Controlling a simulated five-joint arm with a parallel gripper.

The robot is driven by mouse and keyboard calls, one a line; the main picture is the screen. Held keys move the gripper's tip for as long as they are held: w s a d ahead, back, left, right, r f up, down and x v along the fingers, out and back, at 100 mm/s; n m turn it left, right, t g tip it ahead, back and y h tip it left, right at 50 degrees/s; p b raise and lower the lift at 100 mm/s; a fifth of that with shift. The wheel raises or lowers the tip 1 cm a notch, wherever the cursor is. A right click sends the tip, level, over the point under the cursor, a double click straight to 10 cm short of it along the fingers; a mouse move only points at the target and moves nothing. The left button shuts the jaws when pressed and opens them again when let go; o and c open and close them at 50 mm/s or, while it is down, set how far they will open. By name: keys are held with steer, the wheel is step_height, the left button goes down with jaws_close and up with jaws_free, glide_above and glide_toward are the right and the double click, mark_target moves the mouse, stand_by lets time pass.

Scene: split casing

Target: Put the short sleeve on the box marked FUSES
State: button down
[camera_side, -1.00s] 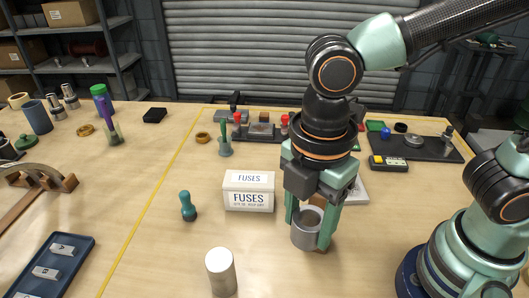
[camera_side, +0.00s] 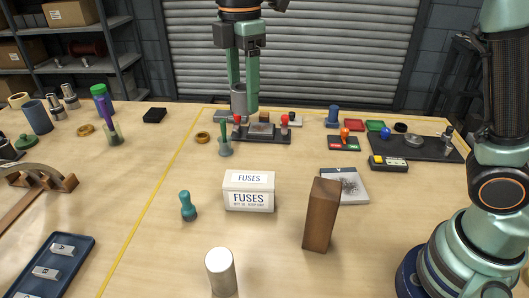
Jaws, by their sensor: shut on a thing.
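The box marked FUSES (camera_side: 248,198) is white and stands upright in the middle of the table, its top bare. My gripper (camera_side: 243,105) is far behind it, at the back of the table. It is shut on a short grey sleeve (camera_side: 238,101), a hollow cylinder held between the two green fingers. The sleeve appears near the dark clamp panel (camera_side: 270,137); I cannot tell its height above the table.
A tall brown wooden block (camera_side: 319,220) stands right of the box, with a grey-white plate (camera_side: 345,186) behind it. A white cylinder (camera_side: 221,270) stands in front and a teal peg (camera_side: 187,206) to the left. Bare table lies between the box and the clamp panel.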

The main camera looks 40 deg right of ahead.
mark_target(249, 178)
steer(key=f, duration=0.6)
steer(key=w+d+f, duration=0.1)
steer(key=f, duration=0.6)
steer(key=w+f, duration=0.1)
steer(key=f, duration=0.5)
steer(key=shift+w+d+f, duration=0.15)
steer(key=shift+d+f, duration=0.1)
steer(key=shift+d, duration=0.15)
steer(key=shift+f, duration=0.1)
steer(key=shift+c, duration=0.9)
jaws_free()
